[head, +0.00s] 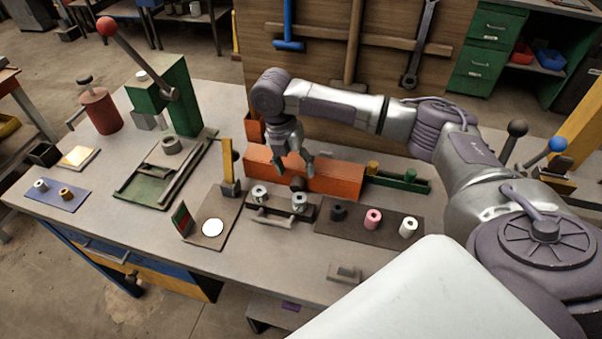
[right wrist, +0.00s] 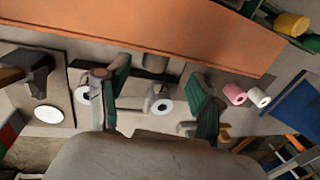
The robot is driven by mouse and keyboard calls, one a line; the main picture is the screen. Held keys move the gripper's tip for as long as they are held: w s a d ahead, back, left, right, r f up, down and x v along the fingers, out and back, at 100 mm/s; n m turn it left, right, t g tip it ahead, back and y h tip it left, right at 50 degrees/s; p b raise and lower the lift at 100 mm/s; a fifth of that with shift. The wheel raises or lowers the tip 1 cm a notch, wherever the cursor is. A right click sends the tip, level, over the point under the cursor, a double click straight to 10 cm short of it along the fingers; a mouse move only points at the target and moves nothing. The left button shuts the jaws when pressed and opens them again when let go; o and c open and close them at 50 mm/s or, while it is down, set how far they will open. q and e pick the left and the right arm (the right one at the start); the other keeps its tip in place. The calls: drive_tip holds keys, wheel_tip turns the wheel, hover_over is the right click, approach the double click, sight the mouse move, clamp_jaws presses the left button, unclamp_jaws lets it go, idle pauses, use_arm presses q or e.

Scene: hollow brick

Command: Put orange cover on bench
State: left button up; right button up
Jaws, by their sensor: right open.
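The orange cover (head: 338,178) is a long angular orange piece at the back of the grey bench (head: 120,232), in front of the wooden tool panel. It fills the upper part of the right wrist view (right wrist: 170,32). My right gripper (head: 293,170) hangs in front of the cover's left half and hides part of it. In the right wrist view my open fingers (right wrist: 158,88) point toward the cover, which is beyond them, not between them. A metal-ended roll (right wrist: 160,105) shows between the fingers, on the bench below. My left gripper is not in view.
Dark trays hold silver rolls (head: 260,193) and a pink roll (head: 373,219) in front of the cover. A green press (head: 180,95) and red pot (head: 100,110) stand at left. A green tray (head: 400,181) lies right of the cover.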

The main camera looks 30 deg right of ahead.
sight(296, 182)
drive_tip(key=f, duration=0.1)
drive_tip(key=f+p, duration=0.1)
drive_tip(key=f, duration=0.3)
drive_tip(key=shift+s+f, duration=0.1)
drive_tip(key=shift+s, duration=0.25)
drive_tip(key=shift+c, duration=0.3)
clamp_jaws()
